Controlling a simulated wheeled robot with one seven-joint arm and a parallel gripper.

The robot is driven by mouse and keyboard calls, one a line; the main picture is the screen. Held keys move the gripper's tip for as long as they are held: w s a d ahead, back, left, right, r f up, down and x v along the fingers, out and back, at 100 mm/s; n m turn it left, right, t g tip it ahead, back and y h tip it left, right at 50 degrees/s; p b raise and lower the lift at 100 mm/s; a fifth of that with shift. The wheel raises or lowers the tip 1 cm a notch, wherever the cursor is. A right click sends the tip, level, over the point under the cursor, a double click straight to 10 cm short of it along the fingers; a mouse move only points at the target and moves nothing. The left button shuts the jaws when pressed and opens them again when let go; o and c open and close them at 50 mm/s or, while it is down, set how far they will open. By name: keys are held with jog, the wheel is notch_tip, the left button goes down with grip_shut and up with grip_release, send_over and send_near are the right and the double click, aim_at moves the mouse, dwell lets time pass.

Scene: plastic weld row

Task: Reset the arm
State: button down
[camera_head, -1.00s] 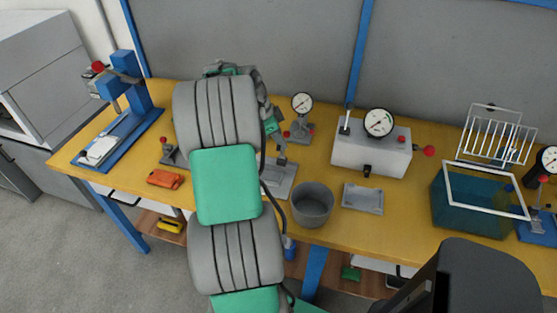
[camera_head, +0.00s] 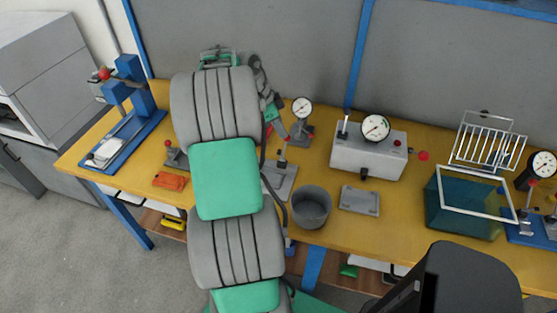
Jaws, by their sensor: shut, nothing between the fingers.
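My arm rises from the bottom of the head view in grey and green segments and bends over the bench. Its far links fold down to the right behind the big upper segment. My gripper (camera_head: 281,130) is small at the end of these links, pointing down, shut with nothing held. It appears just above a grey fixture (camera_head: 280,182) with an upright post; the exact gap cannot be told. My arm hides part of the bench.
The yellow bench (camera_head: 345,228) carries a grey bin (camera_head: 311,208), a flat grey plate (camera_head: 360,200), a gauge box (camera_head: 368,155), a dial gauge stand (camera_head: 302,118), a teal tank (camera_head: 462,208), a wire rack (camera_head: 488,145), a blue press (camera_head: 130,120) and an orange block (camera_head: 170,181). A grey panel stands behind.

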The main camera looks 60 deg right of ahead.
jog(key=w+a+r+n+t, duration=0.25)
jog(key=w+a+n, duration=0.5)
jog(key=a, duration=0.45)
jog(key=w+a+r+n+t, duration=0.25)
jog(key=w+a+n, duration=0.5)
jog(key=a, duration=0.55)
jog(key=s+a+n+t+y, duration=0.1)
jog(key=a+n, duration=0.5)
jog(key=a, duration=0.5)
jog(key=s+a+f+n+t+y, duration=0.1)
jog(key=s+a+n, duration=0.1)
jog(key=a+n, duration=0.5)
jog(key=a, duration=0.5)
jog(key=shift+s+a+f+n+y, duration=0.25)
jog(key=shift+a+f+n+y, duration=0.05)
jog(key=shift+y, duration=0.1)
